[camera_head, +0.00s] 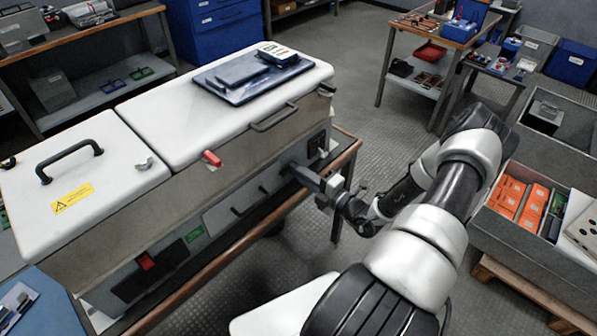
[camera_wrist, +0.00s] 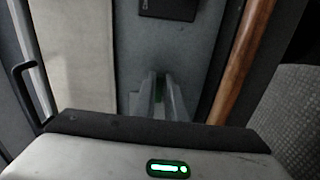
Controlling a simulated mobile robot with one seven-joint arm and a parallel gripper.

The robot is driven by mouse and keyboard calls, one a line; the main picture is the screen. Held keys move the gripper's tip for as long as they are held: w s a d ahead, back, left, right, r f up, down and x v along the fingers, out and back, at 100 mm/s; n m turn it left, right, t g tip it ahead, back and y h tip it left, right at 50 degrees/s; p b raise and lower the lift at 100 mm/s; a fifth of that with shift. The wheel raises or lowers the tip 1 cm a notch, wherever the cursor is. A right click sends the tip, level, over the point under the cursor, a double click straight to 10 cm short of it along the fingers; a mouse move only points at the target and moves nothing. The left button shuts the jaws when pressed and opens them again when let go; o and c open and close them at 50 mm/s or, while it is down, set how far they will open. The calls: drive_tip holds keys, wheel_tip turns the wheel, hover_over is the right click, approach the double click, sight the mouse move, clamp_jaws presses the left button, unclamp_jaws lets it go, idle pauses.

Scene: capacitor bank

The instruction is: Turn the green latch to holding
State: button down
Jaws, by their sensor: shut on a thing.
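In the head view, my gripper (camera_head: 297,170) reaches the right end of the cabinet front (camera_head: 262,155), below the long handle. The latch is hidden there behind the fingers, so I cannot tell its angle.
A dark panel (camera_wrist: 168,9) sits just beyond the fingers on the cabinet front. A wooden bench edge (camera_wrist: 240,60) runs along the right in the wrist view. A red latch (camera_head: 212,158) is at the cabinet lid. A tablet (camera_head: 252,74) lies on top.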

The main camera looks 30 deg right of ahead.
drive_tip(key=c, duration=1.8)
unclamp_jaws()
drive_tip(key=shift+s, duration=0.1)
drive_tip(key=v, duration=1.7)
drive_tip(key=shift+s, duration=0.15)
